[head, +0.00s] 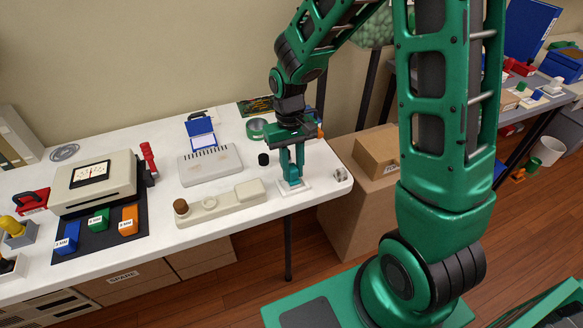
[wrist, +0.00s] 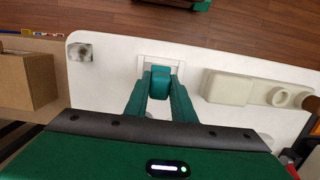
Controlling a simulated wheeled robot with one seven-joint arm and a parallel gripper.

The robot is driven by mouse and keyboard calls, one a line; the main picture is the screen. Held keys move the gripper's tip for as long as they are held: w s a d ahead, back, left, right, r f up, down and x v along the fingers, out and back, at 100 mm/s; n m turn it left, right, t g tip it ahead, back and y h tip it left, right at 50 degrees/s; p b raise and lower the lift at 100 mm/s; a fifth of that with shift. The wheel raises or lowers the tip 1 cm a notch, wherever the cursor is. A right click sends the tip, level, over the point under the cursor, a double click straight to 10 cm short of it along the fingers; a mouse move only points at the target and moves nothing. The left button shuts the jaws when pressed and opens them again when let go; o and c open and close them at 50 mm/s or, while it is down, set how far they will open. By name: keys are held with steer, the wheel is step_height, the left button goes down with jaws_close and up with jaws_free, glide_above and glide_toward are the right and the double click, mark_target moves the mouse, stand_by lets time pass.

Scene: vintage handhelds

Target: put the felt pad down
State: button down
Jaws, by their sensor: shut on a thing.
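My gripper (head: 291,176) is pointed down over the near right part of the white table. In the wrist view its two teal fingers (wrist: 160,98) are shut on a small teal block (wrist: 160,78), which I take to be the felt pad. The block is at a white square holder (head: 294,190), which also shows in the wrist view (wrist: 146,60). The block is over or within the holder's outline; I cannot tell whether it touches it. In the head view the block is hard to tell from the fingers.
A beige rest with a round cup (head: 210,203) lies just left of the holder. A small grey piece (head: 340,174) sits at the table's right corner. A grey device (head: 209,165), a black cylinder (head: 263,159) and a green tape roll (head: 257,129) stand behind. Cardboard boxes (head: 378,152) are beyond the right edge.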

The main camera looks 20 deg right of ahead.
mark_target(291, 164)
steer(key=c, duration=1.5)
jaws_free()
steer(key=shift+f, duration=0.1)
steer(key=r, duration=0.4)
steer(key=w+r, duration=0.1)
steer(key=r, duration=0.7)
steer(key=shift+w+r, duration=0.1)
steer(key=shift+w, duration=0.15)
steer(key=s+d+r+m, duration=0.3)
steer(key=s+d+r, duration=0.1)
steer(key=s+d, duration=0.65)
steer(key=s+d+m, duration=0.1)
steer(key=s+d, duration=0.1)
steer(key=s, duration=0.2)
steer(key=s+d+m+t, duration=0.1)
steer(key=s+d, duration=0.1)
steer(key=s, duration=0.3)
steer(key=s+d+m, duration=0.1)
steer(key=s+d, duration=0.2)
steer(key=s, duration=0.2)
steer(key=shift+s+f, duration=0.1)
